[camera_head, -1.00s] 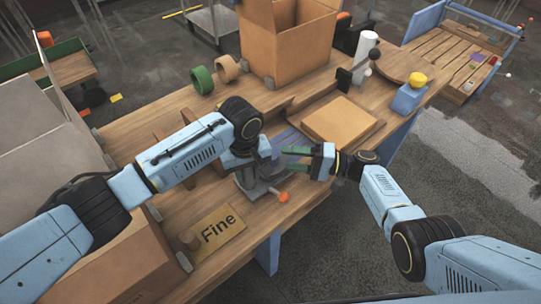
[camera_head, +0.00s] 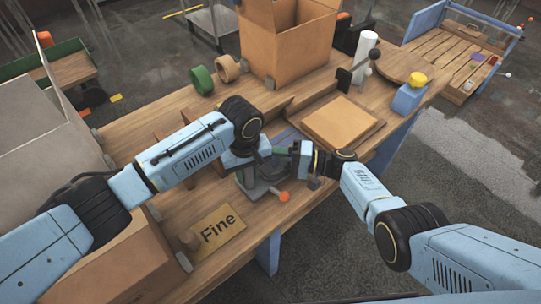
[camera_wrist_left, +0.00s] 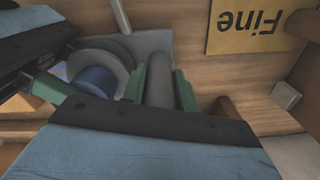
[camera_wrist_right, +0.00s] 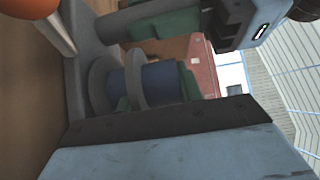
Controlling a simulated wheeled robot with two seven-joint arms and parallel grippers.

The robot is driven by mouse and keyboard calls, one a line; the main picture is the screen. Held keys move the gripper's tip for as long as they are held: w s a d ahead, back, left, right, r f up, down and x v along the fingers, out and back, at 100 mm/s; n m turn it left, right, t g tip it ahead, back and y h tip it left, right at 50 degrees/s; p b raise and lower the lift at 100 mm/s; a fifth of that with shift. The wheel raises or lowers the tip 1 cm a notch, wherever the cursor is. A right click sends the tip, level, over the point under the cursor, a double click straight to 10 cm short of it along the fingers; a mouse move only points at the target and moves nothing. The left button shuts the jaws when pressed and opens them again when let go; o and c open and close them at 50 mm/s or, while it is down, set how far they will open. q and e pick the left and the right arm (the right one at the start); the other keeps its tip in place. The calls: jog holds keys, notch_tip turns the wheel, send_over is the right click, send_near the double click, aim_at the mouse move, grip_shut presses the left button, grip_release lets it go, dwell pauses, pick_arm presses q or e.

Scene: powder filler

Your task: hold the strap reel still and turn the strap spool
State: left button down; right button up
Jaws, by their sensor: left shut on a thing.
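The strap reel is a grey stand (camera_head: 262,190) at the table's front edge, with a crank ending in an orange knob (camera_head: 284,197). In the left wrist view my left gripper (camera_wrist_left: 160,85) is shut on the reel's grey upright post (camera_wrist_left: 160,88). The strap spool (camera_wrist_left: 95,78), a blue drum between grey round flanges, is beside that post. It also shows in the right wrist view (camera_wrist_right: 160,84). My right gripper (camera_head: 288,150) is at the spool, its green fingers apart on either side of it. Contact with the spool is unclear. My left gripper hides part of the reel in the head view.
A yellow "Fine" sign (camera_head: 217,230) lies to the left of the reel. A flat cardboard box (camera_head: 342,123) is behind my right gripper. A large open carton (camera_head: 285,40) and tape rolls (camera_head: 215,75) stand further back.

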jog(key=shift+a+r+t, duration=0.15)
jog(key=shift+a+t, duration=0.1)
jog(key=shift+t, duration=0.05)
jog(key=shift+m, duration=0.3)
jog(key=m+t, duration=0.1)
jog(key=t, duration=0.1)
jog(key=m+t+h, duration=0.1)
jog(key=t, duration=0.1)
jog(key=shift+r+m+h, duration=0.1)
jog(key=shift+m+h, duration=0.2)
jog(key=shift+r+m+t+h, duration=0.15)
jog(key=shift+m+t+h, duration=1.95)
jog(key=shift+t, duration=0.6)
jog(key=shift+w, duration=0.1)
jog(key=o, duration=0.8)
jog(key=shift+o, duration=0.2)
jog(key=shift+d+f, duration=0.15)
jog(key=shift+f, duration=0.05)
